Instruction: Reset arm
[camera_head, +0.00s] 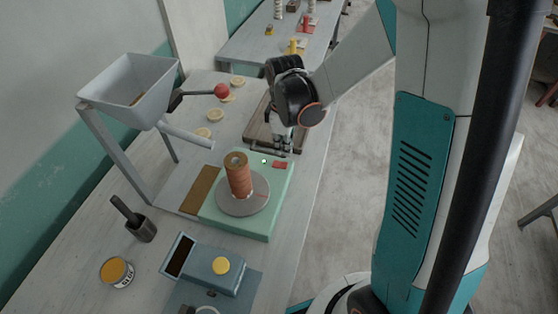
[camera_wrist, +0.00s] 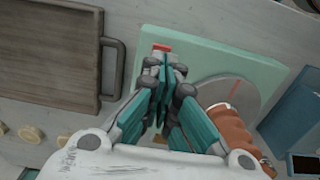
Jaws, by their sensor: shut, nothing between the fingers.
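My gripper (camera_head: 283,148) is above the table in the head view, over the near end of a wooden board and just behind a pale green wheel unit. In the wrist view my gripper (camera_wrist: 165,62) is shut and empty, with its tips over the green unit (camera_wrist: 270,48) near its red button (camera_wrist: 160,47). The green unit (camera_head: 262,222) carries a grey disc (camera_head: 228,207) with an orange-brown clay cylinder (camera_head: 239,177) standing upright on it. In the wrist view the cylinder (camera_wrist: 232,128) is partly hidden by my gripper.
A grey hopper (camera_head: 130,85) on a metal stand is at the left, with a red-knobbed lever (camera_head: 221,90). The wooden board (camera_head: 258,125) lies behind the green unit. A blue device (camera_head: 212,265), a can (camera_head: 117,272) and a dark pot (camera_head: 143,231) are nearer. Open floor (camera_head: 335,190) lies right of the table.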

